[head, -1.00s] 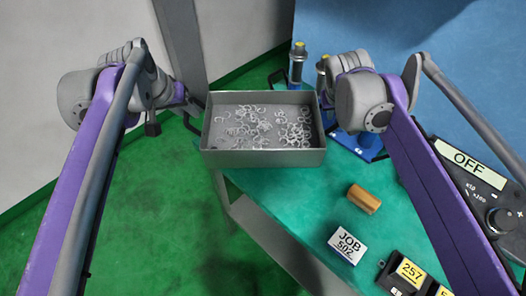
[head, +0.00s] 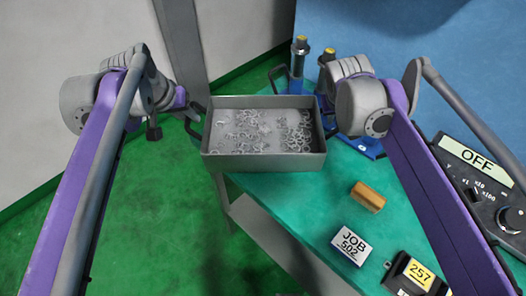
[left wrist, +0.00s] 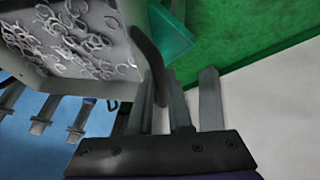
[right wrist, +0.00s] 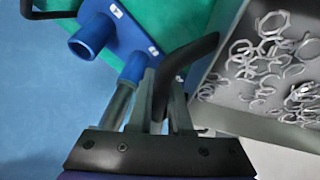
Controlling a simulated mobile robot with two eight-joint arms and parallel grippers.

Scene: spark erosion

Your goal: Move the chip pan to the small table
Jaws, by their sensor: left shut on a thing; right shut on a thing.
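The chip pan (head: 265,163) is a grey metal tray with curly metal chips inside and a dark handle at each end. It is level at the corner of a teal-topped table (head: 300,215), its left part out over the green floor. My left gripper (head: 190,108) is shut on the left handle; the dark handle (left wrist: 149,62) is between its fingers in the left wrist view. My right gripper (head: 329,118) is shut on the right handle, clearer in the right wrist view (right wrist: 187,55). I cannot tell whether the teal table is the small table.
Blue fixtures with metal cylinders (head: 300,60) stand just behind the pan's right end. A brown block (head: 368,196), a JOB 502 card (head: 351,243), a yellow 257 tag (head: 420,274) and an OFF control box (head: 480,170) are on the right. Green floor (head: 160,230) is open at left.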

